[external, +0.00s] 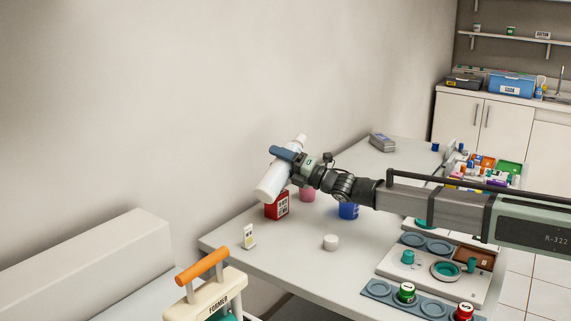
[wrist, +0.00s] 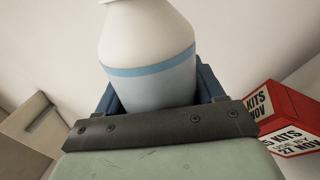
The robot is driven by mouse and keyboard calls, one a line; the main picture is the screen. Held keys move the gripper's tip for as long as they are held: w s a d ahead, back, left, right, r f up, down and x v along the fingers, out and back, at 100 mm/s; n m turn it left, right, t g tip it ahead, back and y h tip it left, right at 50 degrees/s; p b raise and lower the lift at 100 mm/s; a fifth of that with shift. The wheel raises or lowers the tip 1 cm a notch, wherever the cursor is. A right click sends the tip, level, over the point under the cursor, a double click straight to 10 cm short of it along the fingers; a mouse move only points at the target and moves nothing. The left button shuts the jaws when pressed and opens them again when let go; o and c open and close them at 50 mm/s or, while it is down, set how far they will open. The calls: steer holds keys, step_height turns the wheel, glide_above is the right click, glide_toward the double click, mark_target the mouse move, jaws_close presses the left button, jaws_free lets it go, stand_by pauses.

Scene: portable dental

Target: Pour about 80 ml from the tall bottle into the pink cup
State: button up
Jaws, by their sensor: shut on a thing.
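The tall white bottle (external: 270,186) is held in the air above the table, tilted, with its neck to the upper right and its base to the lower left. In the wrist view the bottle (wrist: 150,60) shows a white shoulder and a blue band; its mouth is cut off by the top edge. My gripper (external: 284,158) is shut around the bottle's body, with blue fingers at its sides. The pink cup (external: 307,195) stands on the table below and right of the bottle, partly hidden by my wrist. I see no liquid stream.
A red box (external: 277,207) stands below the bottle, left of the pink cup. A blue cup (external: 348,211) is to the right. A white round cap (external: 330,242) and a small white card stand (external: 249,237) are nearer the front. Trays fill the right side.

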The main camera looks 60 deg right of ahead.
steer(key=shift+d+r+n+y, duration=0.35)
steer(key=shift+r+n, duration=0.35)
steer(key=shift+n, duration=0.4)
steer(key=shift+w+d+r+n+g+y, duration=0.1)
steer(key=shift+d+r+n+g+y, duration=0.3)
steer(key=shift+n, duration=0.6)
steer(key=shift+d+r+n, duration=0.3)
steer(key=shift+r+n, duration=0.25)
steer(key=shift+r, duration=0.15)
steer(key=shift+d+r+n, duration=0.25)
steer(key=shift+r+n, duration=0.3)
steer(key=shift+r, duration=0.1)
steer(key=n, duration=0.2)
steer(key=n+g, duration=0.1)
steer(key=shift+r+n+g+y, duration=0.3)
steer(key=shift+r+n+y, duration=0.05)
steer(key=shift+n, duration=0.05)
steer(key=shift+d+n, duration=0.1)
steer(key=shift+n, duration=0.9)
steer(key=shift+d+f+n+g, duration=0.2)
steer(key=shift+n+g, duration=0.3)
steer(key=shift+n, duration=0.4)
